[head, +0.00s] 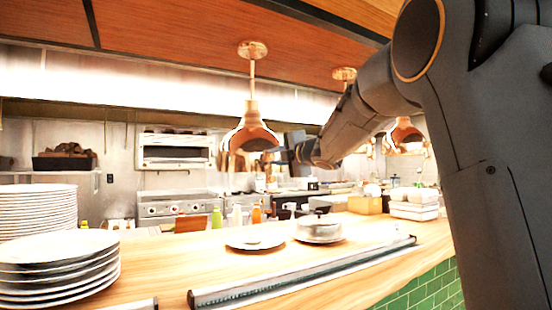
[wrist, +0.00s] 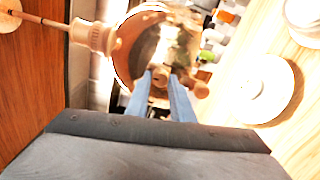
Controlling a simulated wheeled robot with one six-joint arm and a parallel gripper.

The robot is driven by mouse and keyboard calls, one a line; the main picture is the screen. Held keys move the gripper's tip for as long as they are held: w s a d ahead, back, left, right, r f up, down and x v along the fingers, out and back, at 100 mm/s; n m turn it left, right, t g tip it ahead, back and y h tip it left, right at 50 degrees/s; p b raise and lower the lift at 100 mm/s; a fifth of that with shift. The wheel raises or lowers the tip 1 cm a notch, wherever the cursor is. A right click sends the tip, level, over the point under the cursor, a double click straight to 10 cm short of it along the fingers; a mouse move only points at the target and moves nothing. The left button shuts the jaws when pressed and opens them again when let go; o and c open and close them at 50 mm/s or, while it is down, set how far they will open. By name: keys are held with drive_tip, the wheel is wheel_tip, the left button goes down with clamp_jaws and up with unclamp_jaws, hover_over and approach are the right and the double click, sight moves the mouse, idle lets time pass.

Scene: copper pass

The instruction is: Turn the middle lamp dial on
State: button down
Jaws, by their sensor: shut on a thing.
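A copper heat lamp (head: 251,134) hangs on a rod from the ceiling in the head view. My gripper (head: 283,152) reaches in from the right and is at the right side of this lamp's shade. In the wrist view the copper shade (wrist: 128,48) is just beyond my gripper (wrist: 166,78), and its two bluish fingers are shut on a small round dial (wrist: 160,77) by the shade. The dial's mark or setting cannot be made out. Another copper lamp (head: 404,134) hangs further right, partly behind my arm. A ceiling mount (head: 344,74) shows between them; what hangs below is hidden.
White containers (head: 414,204) stand at the right.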

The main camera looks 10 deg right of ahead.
drive_tip(key=c, duration=1.5)
unclamp_jaws()
drive_tip(key=shift+c, duration=0.2)
drive_tip(key=v, duration=0.8)
drive_tip(key=shift+b, duration=0.45)
drive_tip(key=shift+d, duration=0.1)
